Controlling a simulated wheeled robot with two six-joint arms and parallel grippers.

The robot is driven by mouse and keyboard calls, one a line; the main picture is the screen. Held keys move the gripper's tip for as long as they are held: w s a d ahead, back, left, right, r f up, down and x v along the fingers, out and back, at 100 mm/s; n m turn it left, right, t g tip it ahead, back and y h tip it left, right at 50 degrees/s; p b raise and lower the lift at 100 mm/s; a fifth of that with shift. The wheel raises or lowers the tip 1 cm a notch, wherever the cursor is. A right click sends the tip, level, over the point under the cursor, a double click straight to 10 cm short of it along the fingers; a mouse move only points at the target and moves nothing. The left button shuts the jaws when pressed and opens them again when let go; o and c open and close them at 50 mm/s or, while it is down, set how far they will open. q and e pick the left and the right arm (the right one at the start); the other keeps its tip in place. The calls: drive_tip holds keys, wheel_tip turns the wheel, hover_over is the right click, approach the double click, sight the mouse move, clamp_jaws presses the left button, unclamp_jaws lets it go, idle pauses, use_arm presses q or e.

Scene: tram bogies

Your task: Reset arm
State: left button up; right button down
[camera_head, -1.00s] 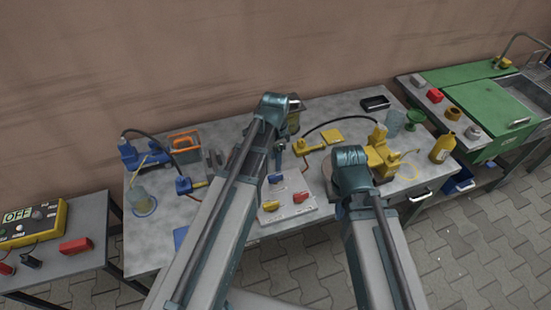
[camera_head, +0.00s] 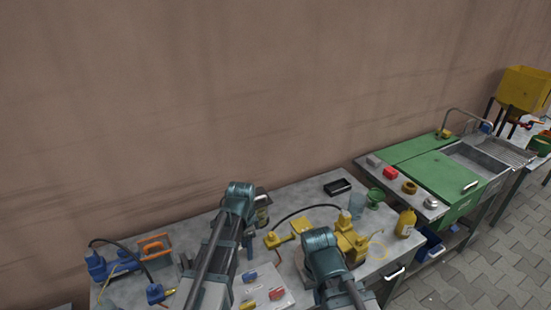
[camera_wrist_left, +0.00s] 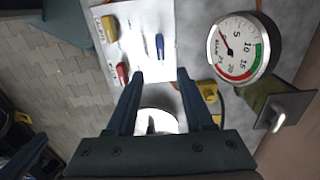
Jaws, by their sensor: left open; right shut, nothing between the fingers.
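My left gripper (camera_wrist_left: 161,85) shows in the left wrist view with its two dark fingers apart. A round white thing (camera_wrist_left: 157,121) shows between and behind the fingers, and I cannot tell what it is. I see nothing gripped. In the head view my left arm (camera_head: 215,255) reaches over the workbench and mostly hides its gripper. My right arm (camera_head: 325,255) stands to the right of it, and its gripper is hidden behind the arm.
A pressure gauge (camera_wrist_left: 243,48) is close to the left gripper. A green-topped sink unit (camera_head: 430,170) stands right.

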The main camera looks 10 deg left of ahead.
use_arm(q)
drive_tip(key=s+d+n+y, duration=0.1)
drive_tip(key=s+d+n, duration=0.6)
drive_tip(key=s+d, duration=0.3)
drive_tip(key=shift+s+d+n, duration=0.25)
drive_tip(key=shift+s+n, duration=0.05)
drive_tip(key=shift+s, duration=1.8)
idle(1.1)
